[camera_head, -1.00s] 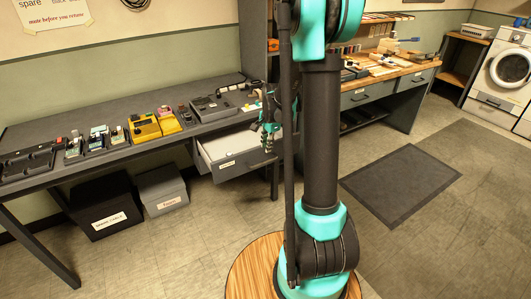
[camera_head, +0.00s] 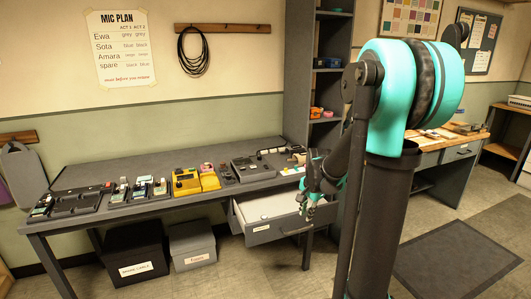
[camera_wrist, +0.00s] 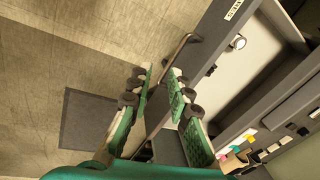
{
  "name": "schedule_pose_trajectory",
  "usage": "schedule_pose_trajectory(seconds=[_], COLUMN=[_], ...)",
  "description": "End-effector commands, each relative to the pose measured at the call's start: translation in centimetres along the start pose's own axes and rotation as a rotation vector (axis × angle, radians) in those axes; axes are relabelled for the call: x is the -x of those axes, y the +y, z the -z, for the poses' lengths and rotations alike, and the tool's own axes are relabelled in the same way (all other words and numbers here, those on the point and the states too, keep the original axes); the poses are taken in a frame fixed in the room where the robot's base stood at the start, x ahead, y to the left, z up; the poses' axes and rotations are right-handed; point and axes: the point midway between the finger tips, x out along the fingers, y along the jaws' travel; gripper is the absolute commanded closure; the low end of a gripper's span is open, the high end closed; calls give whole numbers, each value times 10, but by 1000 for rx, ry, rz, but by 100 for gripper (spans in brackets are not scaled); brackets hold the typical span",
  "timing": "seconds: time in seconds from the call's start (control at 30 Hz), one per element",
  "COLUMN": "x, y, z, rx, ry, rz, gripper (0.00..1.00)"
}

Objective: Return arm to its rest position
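My gripper (camera_head: 311,207) hangs at the right end of the open drawer (camera_head: 280,231) under the long grey table, in the head view. In the wrist view my gripper (camera_wrist: 162,72) has its two teal fingers apart, with nothing held between them. The drawer's metal bar handle (camera_wrist: 181,49) shows beyond and between the fingers. I cannot tell if a finger touches it. My teal and black arm (camera_head: 392,190) is bent, with its elbow high at the right and the forearm reaching down to the left.
The grey table (camera_head: 120,168) holds several pedals and boxes, among them a yellow box (camera_head: 186,182). A black bin (camera_head: 135,262) and a grey bin (camera_head: 192,246) stand beneath. A shelf unit (camera_head: 312,80) rises behind my forearm. A dark mat (camera_head: 455,258) lies on open floor at right.

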Motion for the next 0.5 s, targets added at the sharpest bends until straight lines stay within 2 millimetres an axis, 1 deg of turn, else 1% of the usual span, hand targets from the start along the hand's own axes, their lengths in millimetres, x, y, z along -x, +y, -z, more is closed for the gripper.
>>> schedule_pose_trajectory(seconds=[0.03,0.2,0.4,0.5], x=[7,20,23,21], y=[15,61,115,136], z=[-13,-48,-88,-102], rx=[78,359,681,811], ry=[11,51,105,128], rz=[8,28,40,40], gripper=[81,81,81,81])
